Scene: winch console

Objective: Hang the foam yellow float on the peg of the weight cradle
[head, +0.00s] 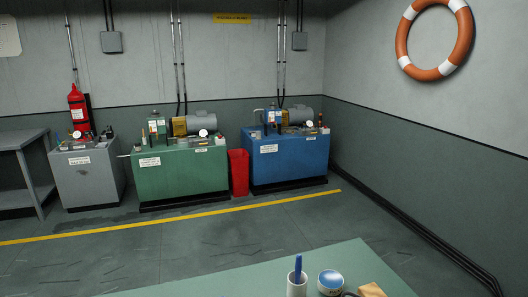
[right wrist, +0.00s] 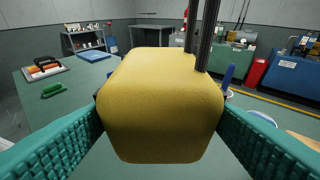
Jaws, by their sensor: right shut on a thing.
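The yellow foam float (right wrist: 160,112) fills the middle of the right wrist view as a rounded block. My right gripper (right wrist: 160,125) is shut on it, with one teal ribbed finger on each side. The float is close to the camera and hides much of the green table behind it. Two dark upright bars (right wrist: 205,35) rise just behind the float; I cannot tell what they belong to or whether they touch it. I cannot make out the weight cradle or its peg in either view. Neither gripper shows in the head view, and my left gripper is not seen.
The green table (head: 250,282) holds a white cup (head: 297,286) with a blue pen, a blue-topped round tin (head: 331,282) and a tan block (head: 371,290). A tool tray (right wrist: 45,68), green-handled item (right wrist: 60,89) and blue slab (right wrist: 80,57) lie left in the wrist view.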

